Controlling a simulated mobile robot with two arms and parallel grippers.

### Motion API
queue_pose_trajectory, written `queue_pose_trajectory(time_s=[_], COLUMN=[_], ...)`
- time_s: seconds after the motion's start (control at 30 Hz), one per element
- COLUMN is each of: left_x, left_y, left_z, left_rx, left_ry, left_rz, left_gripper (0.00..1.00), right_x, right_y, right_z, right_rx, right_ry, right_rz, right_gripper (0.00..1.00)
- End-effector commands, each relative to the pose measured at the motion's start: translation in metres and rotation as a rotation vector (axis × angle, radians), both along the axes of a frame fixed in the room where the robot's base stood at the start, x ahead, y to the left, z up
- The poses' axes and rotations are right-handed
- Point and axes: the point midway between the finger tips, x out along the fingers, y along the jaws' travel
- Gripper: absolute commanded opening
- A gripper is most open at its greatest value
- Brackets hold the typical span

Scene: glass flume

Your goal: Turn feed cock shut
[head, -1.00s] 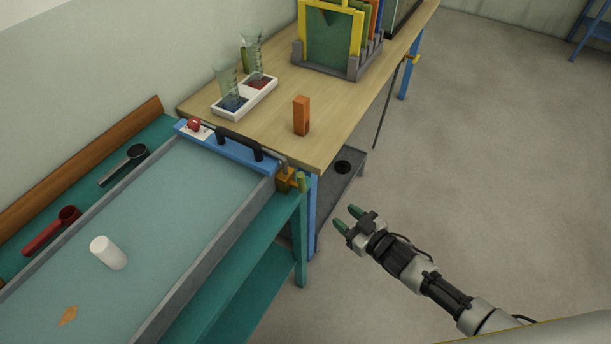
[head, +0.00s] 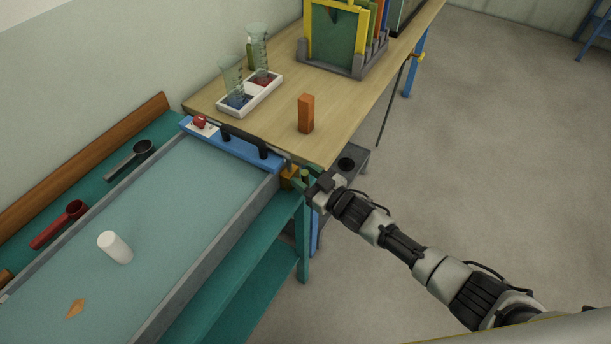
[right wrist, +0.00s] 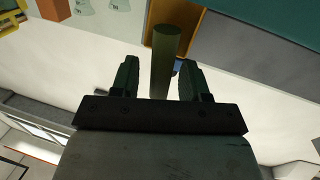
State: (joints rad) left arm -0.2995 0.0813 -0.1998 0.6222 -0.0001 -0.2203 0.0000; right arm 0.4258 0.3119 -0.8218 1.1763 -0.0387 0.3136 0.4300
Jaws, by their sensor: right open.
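The cock is a brass-coloured block (head: 288,174) at the near right corner of the flume's blue end. Its olive-green handle (head: 305,175) sticks out beside it, partly hidden by my gripper. My right gripper (head: 307,182) is open at the handle. In the right wrist view, the green handle (right wrist: 165,50) stands between the two spread fingers of the gripper (right wrist: 158,68), with a gap visible on the left side. The brass body (right wrist: 190,30) shows behind it. My left gripper is not in view.
The flume (head: 150,200) holds a white cylinder (head: 115,247). A wooden table (head: 270,120) carries an orange block (head: 306,113) and a white tray (head: 262,96) with beakers. A grey shelf (head: 350,175) lies below. Open floor lies to the right.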

Motion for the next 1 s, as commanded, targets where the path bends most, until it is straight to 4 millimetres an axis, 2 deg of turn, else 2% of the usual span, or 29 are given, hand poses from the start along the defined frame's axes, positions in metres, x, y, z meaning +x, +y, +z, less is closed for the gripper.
queue_pose_trajectory(time_s=[0.27,0.5,0.57,1.0], left_x=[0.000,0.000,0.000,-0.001], left_y=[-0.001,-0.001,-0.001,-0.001], left_z=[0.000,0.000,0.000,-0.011], left_rx=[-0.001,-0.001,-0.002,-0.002], left_ry=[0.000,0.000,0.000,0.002], left_rz=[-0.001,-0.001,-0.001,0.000], left_gripper=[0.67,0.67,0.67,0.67], right_x=[0.001,0.001,0.001,-0.003], right_y=[0.001,0.001,0.001,0.003], right_z=[0.000,0.000,0.000,-0.003], right_rx=[0.000,0.000,0.000,-0.058], right_ry=[0.000,0.000,0.000,-0.081], right_rz=[0.000,0.000,0.000,-0.001], right_gripper=[0.44,0.07,0.00,0.00])
